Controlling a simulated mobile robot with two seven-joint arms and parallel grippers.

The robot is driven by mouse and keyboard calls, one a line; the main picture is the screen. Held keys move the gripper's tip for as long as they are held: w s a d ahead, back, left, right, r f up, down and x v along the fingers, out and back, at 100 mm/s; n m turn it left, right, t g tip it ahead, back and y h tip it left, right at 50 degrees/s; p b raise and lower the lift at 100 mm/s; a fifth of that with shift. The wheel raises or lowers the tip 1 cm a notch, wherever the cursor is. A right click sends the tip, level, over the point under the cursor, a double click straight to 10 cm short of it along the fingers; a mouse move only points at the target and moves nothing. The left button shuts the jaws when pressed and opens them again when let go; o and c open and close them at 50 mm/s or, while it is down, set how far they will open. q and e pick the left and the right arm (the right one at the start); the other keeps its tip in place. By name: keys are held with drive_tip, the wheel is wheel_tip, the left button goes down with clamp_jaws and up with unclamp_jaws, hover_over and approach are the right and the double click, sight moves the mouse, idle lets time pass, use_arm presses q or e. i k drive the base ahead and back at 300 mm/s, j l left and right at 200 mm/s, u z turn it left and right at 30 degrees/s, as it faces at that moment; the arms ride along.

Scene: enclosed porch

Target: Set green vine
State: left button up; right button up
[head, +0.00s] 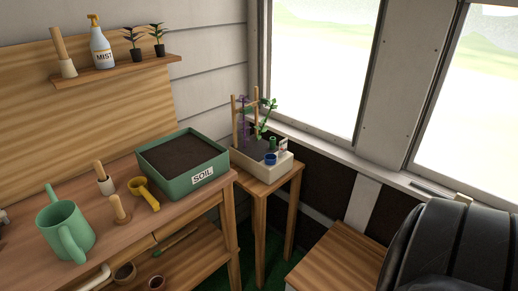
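A green vine (265,118) with a few leaves stands in a pale planter box (263,172) on a small wooden stand. It is beside a wooden trellis (234,118) in the same box; I cannot tell whether it touches the trellis. A purple plant (244,118) is at the trellis's left side. A small blue pot (270,159), a small green item (272,143) and a white label (284,145) are at the box's front right. Neither of my grippers is in view.
The potting bench holds a green soil tray (207,182), a yellow scoop (144,193), wooden-handled tools (119,209) and a green watering can (64,231). A shelf (115,72) above holds a mist bottle (101,47) and two potted seedlings. A wooden surface (338,262) at lower right is bare.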

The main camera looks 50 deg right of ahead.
sight(264, 124)
drive_tip(key=z, duration=1.5)
